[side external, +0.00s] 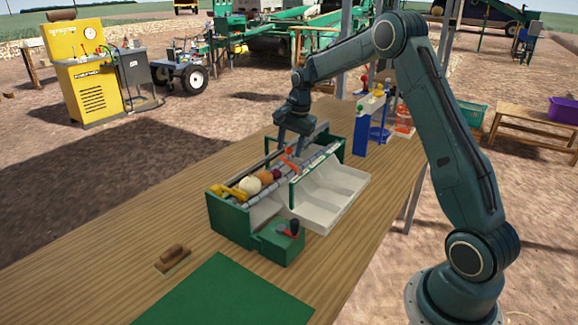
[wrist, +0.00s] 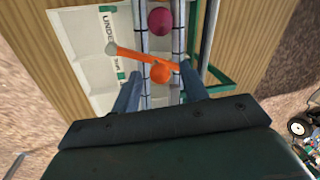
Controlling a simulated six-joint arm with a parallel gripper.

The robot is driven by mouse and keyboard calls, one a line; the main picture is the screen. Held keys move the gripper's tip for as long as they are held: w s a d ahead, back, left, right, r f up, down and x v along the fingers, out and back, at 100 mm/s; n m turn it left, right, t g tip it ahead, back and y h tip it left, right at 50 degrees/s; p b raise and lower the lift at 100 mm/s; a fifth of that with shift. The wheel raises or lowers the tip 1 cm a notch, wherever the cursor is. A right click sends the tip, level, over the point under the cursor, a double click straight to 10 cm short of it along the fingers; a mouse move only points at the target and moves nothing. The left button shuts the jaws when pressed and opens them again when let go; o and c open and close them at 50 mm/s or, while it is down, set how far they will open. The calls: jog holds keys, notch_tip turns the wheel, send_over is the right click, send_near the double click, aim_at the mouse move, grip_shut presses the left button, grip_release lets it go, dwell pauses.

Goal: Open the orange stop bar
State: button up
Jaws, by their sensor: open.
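The orange stop bar (wrist: 140,56) lies across the roller channel in the wrist view, with a pale knob (wrist: 111,48) at its left end over the white tray. A round orange piece (wrist: 160,72) sits against the bar; I cannot tell if it is part of it. In the side view the bar (side external: 289,160) shows just below my gripper (side external: 293,143). My gripper (wrist: 161,78) is open, its fingers on either side of the round piece. Contact cannot be told. A dark red onion (wrist: 160,20) lies in the channel beyond the bar.
The green-framed elevator (side external: 229,221) stands on the wooden table, with a white onion (side external: 250,185) and others on its rollers. A white tray (side external: 325,208) juts out to its right. A green box (side external: 275,247) with a red-black handle stands in front.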

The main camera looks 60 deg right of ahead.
jog(key=shift+c, duration=0.4)
grip_shut()
jog(key=shift+s+d+m, duration=0.2)
jog(key=shift+d+m, duration=0.15)
jog(key=shift+m, duration=0.45)
jog(key=shift+o, duration=0.4)
grip_release()
jog(key=shift+r, duration=0.15)
notch_tip(320, 180, up, 13)
jog(key=s, duration=0.2)
jog(key=shift+s+r, duration=0.15)
jog(key=shift+s, duration=0.15)
